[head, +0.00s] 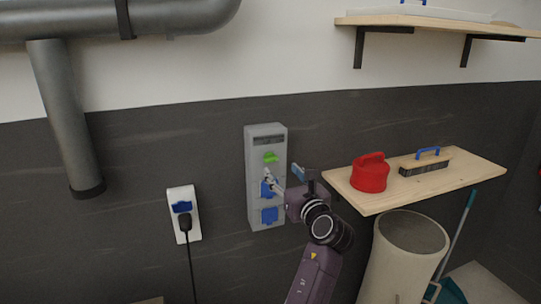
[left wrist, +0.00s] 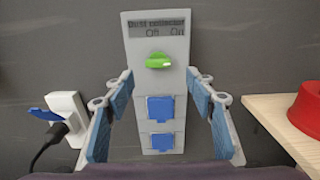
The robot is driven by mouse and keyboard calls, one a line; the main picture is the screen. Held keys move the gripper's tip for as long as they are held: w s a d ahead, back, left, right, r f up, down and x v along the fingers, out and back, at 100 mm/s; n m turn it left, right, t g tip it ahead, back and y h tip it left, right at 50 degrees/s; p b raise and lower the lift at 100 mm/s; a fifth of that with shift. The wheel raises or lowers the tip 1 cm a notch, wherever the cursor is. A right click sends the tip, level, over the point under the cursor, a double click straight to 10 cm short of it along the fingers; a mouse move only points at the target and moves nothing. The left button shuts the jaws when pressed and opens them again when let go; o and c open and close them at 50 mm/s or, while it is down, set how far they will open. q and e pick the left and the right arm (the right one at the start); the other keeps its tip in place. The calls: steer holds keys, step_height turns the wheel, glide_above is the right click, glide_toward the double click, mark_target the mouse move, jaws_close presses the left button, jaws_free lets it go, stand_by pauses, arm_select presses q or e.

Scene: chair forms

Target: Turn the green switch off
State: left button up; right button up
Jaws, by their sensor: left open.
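The green switch (head: 270,158) is a small knob near the top of a grey wall panel (head: 253,190). In the left wrist view the green switch (left wrist: 159,61) lies roughly sideways, below a label with "Off" and "On"; I cannot tell which word it points to. My left gripper (head: 283,174) is open in front of the panel, slightly below and right of the switch. In the left wrist view its blue-padded fingers (left wrist: 158,78) are spread to either side of the panel, apart from the switch and empty. My right gripper is not in view.
Blue socket covers (left wrist: 160,109) sit below the switch. A white outlet (head: 193,232) with a black plug is to the left. A wooden shelf (head: 460,181) at right holds a red container (head: 370,176) and a brush (head: 425,163). A bin (head: 385,270) stands below.

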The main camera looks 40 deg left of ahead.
mark_target(272, 160)
arm_select(q)
steer(key=x, duration=0.2)
steer(key=p+x, duration=0.1)
steer(key=x, duration=0.1)
steer(key=p+x, duration=0.1)
steer(key=x, duration=0.1)
steer(key=shift+a+r, duration=0.4)
steer(key=shift+a, duration=0.05)
steer(key=shift+w+a, duration=0.2)
steer(key=shift+a, duration=0.1)
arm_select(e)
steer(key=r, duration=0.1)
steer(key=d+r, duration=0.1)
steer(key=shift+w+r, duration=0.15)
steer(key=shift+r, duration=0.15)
arm_select(q)
steer(key=shift+c, duration=0.5)
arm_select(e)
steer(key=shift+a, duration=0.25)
arm_select(q)
steer(key=shift+c, duration=1.3)
steer(key=shift+f, duration=0.1)
steer(key=c, duration=0.8)
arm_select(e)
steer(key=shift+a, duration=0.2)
